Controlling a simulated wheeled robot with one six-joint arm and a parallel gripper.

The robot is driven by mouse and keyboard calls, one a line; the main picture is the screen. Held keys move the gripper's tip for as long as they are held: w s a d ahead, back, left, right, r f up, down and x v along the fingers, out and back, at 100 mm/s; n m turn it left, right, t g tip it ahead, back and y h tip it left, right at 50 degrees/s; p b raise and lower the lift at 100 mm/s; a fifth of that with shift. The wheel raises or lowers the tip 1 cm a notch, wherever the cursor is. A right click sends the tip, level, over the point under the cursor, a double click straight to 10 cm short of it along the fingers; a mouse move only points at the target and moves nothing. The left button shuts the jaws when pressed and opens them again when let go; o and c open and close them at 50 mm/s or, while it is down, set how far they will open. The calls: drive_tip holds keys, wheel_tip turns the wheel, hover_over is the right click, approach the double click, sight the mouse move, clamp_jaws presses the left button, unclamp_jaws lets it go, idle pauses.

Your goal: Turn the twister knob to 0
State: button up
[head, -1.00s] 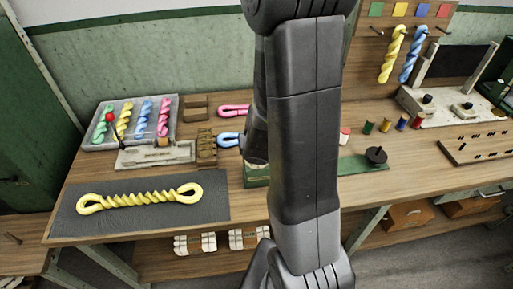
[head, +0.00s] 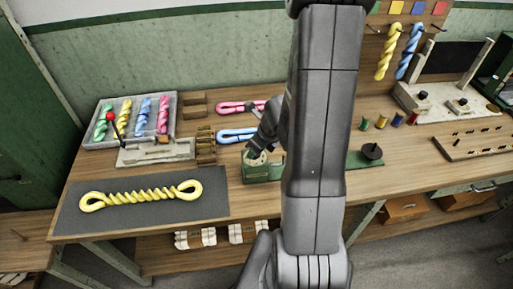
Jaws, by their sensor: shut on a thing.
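The twister is a green box (head: 263,174) on the front part of the bench, left of my arm, with a pale round dial (head: 257,159) on its face. My gripper (head: 254,151) is at the dial, shut on the twister knob. The knob is mostly hidden by the fingers, and the dial marks are too small to read, so I cannot tell its setting. My arm covers the area just right of the twister.
A yellow twisted skein (head: 140,196) lies on a dark mat (head: 75,215). A tray (head: 91,143) of coloured skeins and a red-balled lever (head: 110,117) stand behind. Pink (head: 232,107) and blue (head: 236,135) loops lie behind the twister.

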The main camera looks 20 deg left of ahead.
idle(0.4)
drive_tip(key=o, duration=1)
drive_tip(key=shift+r, duration=0.1)
drive_tip(key=shift+d+r, duration=0.15)
drive_tip(key=shift+r, duration=0.3)
drive_tip(key=v, duration=1.2)
drive_tip(key=shift+d+r, duration=0.2)
drive_tip(key=shift+r, duration=0.05)
drive_tip(key=shift+x, duration=6.8)
